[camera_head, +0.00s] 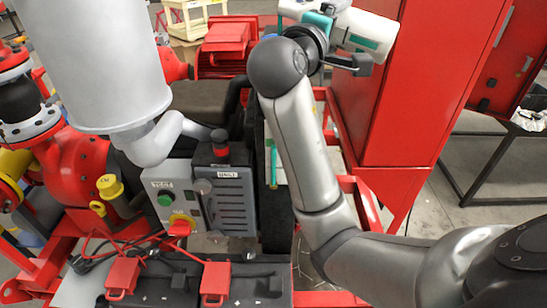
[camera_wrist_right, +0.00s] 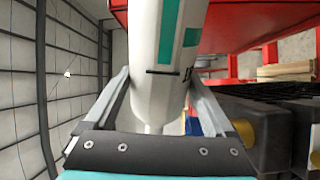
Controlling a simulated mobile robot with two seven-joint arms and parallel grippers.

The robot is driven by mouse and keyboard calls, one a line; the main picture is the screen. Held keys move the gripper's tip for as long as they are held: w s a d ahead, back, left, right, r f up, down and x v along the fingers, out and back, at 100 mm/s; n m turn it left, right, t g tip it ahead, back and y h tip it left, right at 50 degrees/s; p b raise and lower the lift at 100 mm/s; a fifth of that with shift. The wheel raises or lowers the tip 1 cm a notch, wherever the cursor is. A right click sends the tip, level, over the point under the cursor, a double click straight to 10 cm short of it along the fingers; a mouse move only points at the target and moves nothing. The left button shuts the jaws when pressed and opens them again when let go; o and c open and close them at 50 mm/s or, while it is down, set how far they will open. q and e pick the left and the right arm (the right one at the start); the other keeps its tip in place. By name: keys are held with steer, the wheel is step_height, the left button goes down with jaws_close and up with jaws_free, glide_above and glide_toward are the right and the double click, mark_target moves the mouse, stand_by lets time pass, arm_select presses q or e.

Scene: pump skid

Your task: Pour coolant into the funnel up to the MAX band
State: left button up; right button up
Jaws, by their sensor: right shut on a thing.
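My right gripper (camera_head: 350,52) is at the top centre of the head view, with its arm coming up from the lower right. In the right wrist view the gripper (camera_wrist_right: 158,78) is shut around a white bottle (camera_wrist_right: 172,30) with teal label patches and a dark line across it. The bottle also shows at the top of the head view (camera_head: 374,30), tilted, beside the red cabinet. Its mouth and the coolant level cannot be made out. I cannot pick out the funnel or the MAX band. My left gripper is not in view.
A tall red cabinet (camera_head: 405,90) stands right of the gripper. A large grey cylinder (camera_head: 95,60) stands at left, above a control box (camera_head: 215,195) with a red-and-yellow switch. Red motor (camera_head: 225,45) lies behind. A dark table frame (camera_head: 480,165) stands at far right.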

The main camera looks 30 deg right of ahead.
stand_by(0.5)
steer(key=shift+s+f+m+b, duration=0.1)
steer(key=shift+f+m+b, duration=0.25)
steer(key=shift+m+b, duration=0.45)
steer(key=shift+m, duration=0.6)
steer(key=shift+d, duration=0.1)
steer(key=shift+w+a+f+m+b, duration=0.15)
steer(key=shift+f+m+b, duration=0.15)
steer(key=shift+m+b, duration=0.3)
steer(key=shift+w+a+f+m+b, duration=0.1)
steer(key=shift+f+m+b, duration=0.25)
steer(key=shift+b, duration=0.3)
steer(key=m+b, duration=0.1)
steer(key=f+m+b, duration=0.1)
steer(key=m+b, duration=0.1)
steer(key=shift+w+a, duration=0.15)
steer(key=shift+w, duration=0.2)
steer(key=shift+m, duration=0.25)
